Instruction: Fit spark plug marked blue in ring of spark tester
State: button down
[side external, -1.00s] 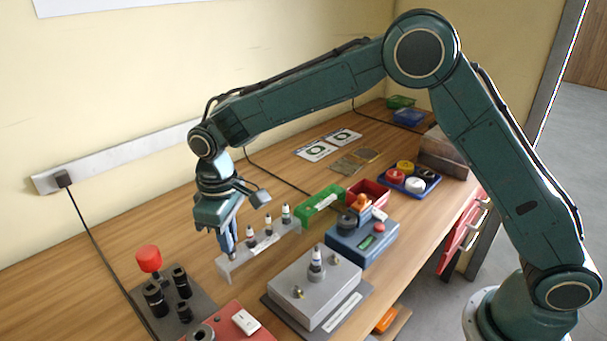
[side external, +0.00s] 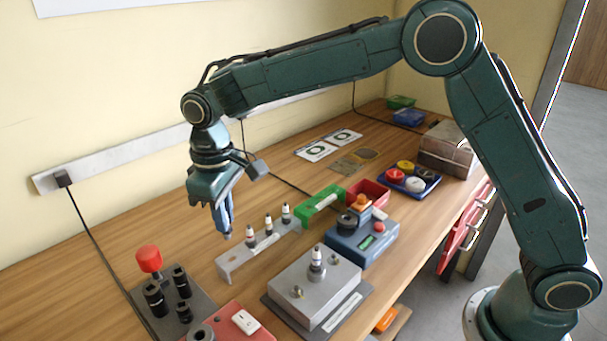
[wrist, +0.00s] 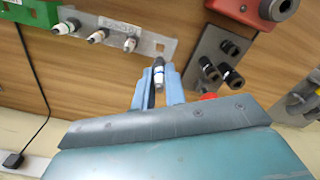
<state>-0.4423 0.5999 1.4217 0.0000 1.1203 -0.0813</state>
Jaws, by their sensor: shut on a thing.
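My gripper (side external: 226,230) is shut on a spark plug (wrist: 158,74), held tip outward between the blue fingers in the wrist view. The plug has a white body and a bluish band. In the side view it is mostly hidden by the fingers, above the near-left end of the grey rack (side external: 232,268). A red unit (side external: 250,332) at the front has a grey metal ring (side external: 201,332) and a white switch. A blue unit (side external: 350,246) has a black ring-shaped part (side external: 347,221) and a green display. I cannot tell which is the spark tester.
Three other plugs, one of them here (side external: 268,226), stand in the rack. A grey block (side external: 325,285) with a plug upright in it stands to the right. Dark sockets (side external: 156,298) and a red-topped part (side external: 149,259) stand front left. The wood left of the rack is clear.

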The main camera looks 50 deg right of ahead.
notch_tip(320, 180, up, 10)
jog(key=shift+f, duration=0.15)
jog(key=shift+d+r, duration=0.25)
jog(key=s+d+m, duration=0.2)
jog(key=s+d, duration=0.4)
jog(key=d, duration=0.4)
jog(key=s+d+m, duration=0.2)
jog(key=s+d, duration=0.4)
jog(key=d, duration=0.5)
jog(key=shift+w+f, duration=0.1)
jog(key=shift+f, duration=2.55)
jog(key=shift+f, duration=0.15)
jog(key=shift+f, duration=2.4)
jog(key=shift+f, duration=1.45)
